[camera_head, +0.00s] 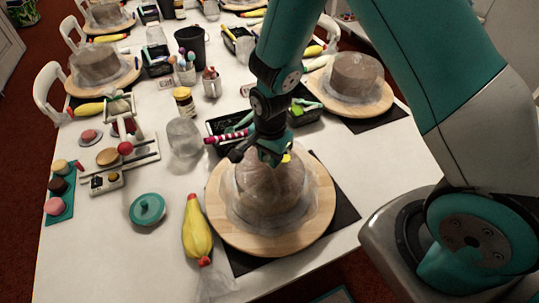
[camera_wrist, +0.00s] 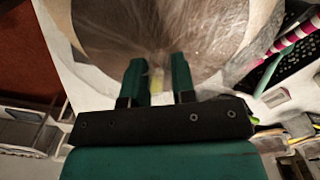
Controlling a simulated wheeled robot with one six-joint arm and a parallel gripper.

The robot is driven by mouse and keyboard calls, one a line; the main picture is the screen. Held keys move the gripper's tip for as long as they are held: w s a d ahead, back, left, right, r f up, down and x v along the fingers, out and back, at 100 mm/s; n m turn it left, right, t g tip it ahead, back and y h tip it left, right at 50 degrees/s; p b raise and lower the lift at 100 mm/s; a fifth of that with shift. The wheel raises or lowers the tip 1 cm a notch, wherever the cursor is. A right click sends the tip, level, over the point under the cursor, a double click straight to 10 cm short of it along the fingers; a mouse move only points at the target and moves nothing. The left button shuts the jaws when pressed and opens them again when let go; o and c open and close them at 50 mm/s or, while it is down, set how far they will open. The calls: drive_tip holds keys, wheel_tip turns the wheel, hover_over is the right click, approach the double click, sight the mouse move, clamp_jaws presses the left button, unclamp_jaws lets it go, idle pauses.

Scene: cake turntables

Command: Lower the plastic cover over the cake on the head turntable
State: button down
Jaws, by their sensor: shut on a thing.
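A brown cake under a clear plastic cover (camera_head: 268,195) is on the wooden turntable (camera_head: 230,235) closest to me, at the table's front. The cover's lower edge appears to sit around the cake on the board; a small gap cannot be ruled out. My gripper (camera_head: 275,152) is above the cover, shut on its yellowish knob. In the wrist view, my two green fingers (camera_wrist: 159,80) are on either side of the small yellow knob (camera_wrist: 157,80), and the clear cover (camera_wrist: 150,40) fills the area beyond them. The knob is mostly hidden by the fingers in the head view.
A yellow piping bag (camera_head: 196,230) lies left of the turntable. A teal lid (camera_head: 147,209), a clear jar (camera_head: 184,137) and a black tray (camera_head: 228,128) stand nearby. Another covered cake on a turntable (camera_head: 350,98) stands behind right. Bare table shows at front left.

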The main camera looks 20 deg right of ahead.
drive_tip(key=shift+f, duration=0.1)
drive_tip(key=c, duration=0.9)
unclamp_jaws()
drive_tip(key=shift+o, duration=0.2)
wheel_tip(320, 180, up, 7)
drive_tip(key=p, duration=0.5)
drive_tip(key=shift+p, duration=0.3)
